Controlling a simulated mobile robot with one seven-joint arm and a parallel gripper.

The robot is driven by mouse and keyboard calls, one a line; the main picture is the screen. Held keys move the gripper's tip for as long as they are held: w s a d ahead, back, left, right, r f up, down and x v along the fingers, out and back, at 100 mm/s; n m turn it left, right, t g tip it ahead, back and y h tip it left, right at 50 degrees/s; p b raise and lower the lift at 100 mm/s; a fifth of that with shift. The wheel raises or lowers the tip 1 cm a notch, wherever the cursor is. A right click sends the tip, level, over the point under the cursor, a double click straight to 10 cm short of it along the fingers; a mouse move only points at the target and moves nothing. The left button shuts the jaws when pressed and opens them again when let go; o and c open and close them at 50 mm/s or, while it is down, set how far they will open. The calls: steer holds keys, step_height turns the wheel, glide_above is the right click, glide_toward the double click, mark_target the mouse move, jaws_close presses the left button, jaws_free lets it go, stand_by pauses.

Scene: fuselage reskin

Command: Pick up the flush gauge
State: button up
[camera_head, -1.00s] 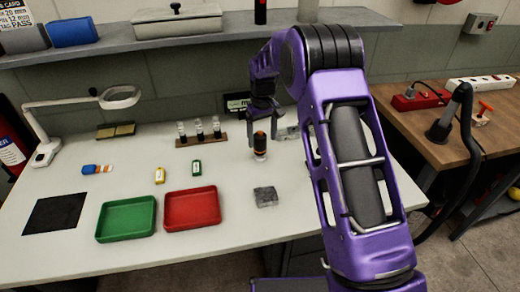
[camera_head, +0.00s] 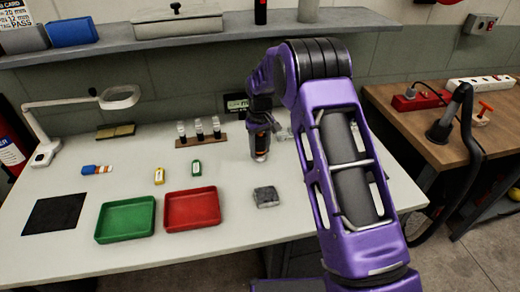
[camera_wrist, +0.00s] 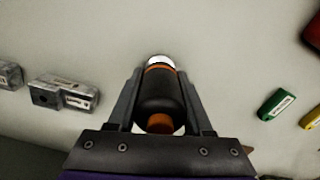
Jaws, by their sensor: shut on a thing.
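The flush gauge (camera_head: 260,147) is a dark cylinder with orange bands and a pale lower end, standing upright on the white table. My gripper (camera_head: 260,122) has come down around its upper part from above. In the wrist view my gripper (camera_wrist: 160,100) has one finger on each side of the flush gauge (camera_wrist: 158,92), shut on its dark body. The gauge's orange top faces the camera, and its pale base shows just beyond. It appears to still be at the table surface; I cannot tell whether there is a gap below it.
A grey block (camera_head: 266,197) lies in front of the gauge. Red (camera_head: 192,210) and green (camera_head: 126,220) trays are front left. Small green (camera_head: 197,167) and yellow (camera_head: 159,175) items lie to the left. A wooden rack (camera_head: 201,140) of vials stands behind left.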

jaws_close()
steer(key=shift+r, duration=0.2)
